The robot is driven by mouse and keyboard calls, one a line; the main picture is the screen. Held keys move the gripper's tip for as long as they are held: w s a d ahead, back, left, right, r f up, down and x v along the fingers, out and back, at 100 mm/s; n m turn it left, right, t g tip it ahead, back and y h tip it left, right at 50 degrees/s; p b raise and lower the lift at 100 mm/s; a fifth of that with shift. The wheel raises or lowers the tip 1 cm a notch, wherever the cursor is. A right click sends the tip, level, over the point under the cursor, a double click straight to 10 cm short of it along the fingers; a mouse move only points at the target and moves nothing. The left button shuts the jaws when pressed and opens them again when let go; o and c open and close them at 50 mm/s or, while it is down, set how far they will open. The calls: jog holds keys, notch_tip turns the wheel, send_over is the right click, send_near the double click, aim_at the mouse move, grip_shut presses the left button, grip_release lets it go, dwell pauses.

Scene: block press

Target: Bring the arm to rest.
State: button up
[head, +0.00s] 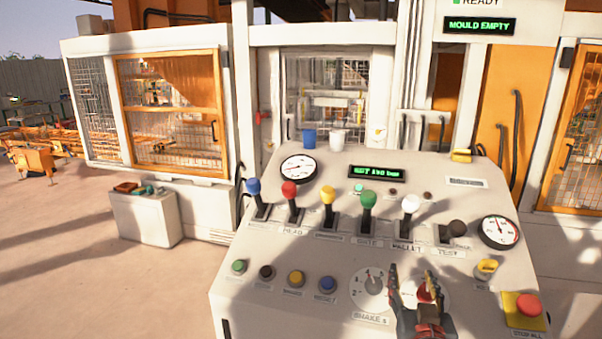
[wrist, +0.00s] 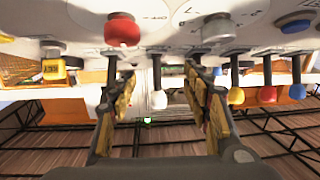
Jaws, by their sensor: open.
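My gripper (head: 412,276) is at the lower right of the sloping control panel (head: 225,292) in the head view, over a round dial with a red knob (head: 425,291). Its two fingers are apart with nothing visible between them. In the wrist view, my gripper (wrist: 162,76) also shows open, its yellow-padded fingers spread. There the red knob (wrist: 122,31) appears above the left finger. Contact with the panel cannot be told.
Levers with blue (head: 253,186), red (head: 289,188), yellow, green and white (head: 410,203) knobs rise from the panel. A red stop button (head: 527,305) is at the right, beside a yellow key switch (head: 487,266). A grey box (head: 146,217) stands left; floor there is open.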

jog(key=s+a+f+g+y, duration=0.1)
jog(key=s+a+f+n+g+y, duration=0.1)
jog(key=a, duration=0.1)
jog(key=shift+s+a, duration=0.2)
jog(key=s+a+f+g, duration=0.1)
jog(key=s+f+g, duration=0.2)
jog(key=s, duration=0.7)
jog(key=s+a+f+g+y, duration=0.1)
jog(key=s+f+g, duration=0.2)
jog(key=s+g, duration=0.3)
jog(key=s, duration=0.5)
jog(key=shift+s+f+n, duration=0.25)
jog(key=shift+f+n, duration=0.1)
jog(key=shift+n, duration=0.05)
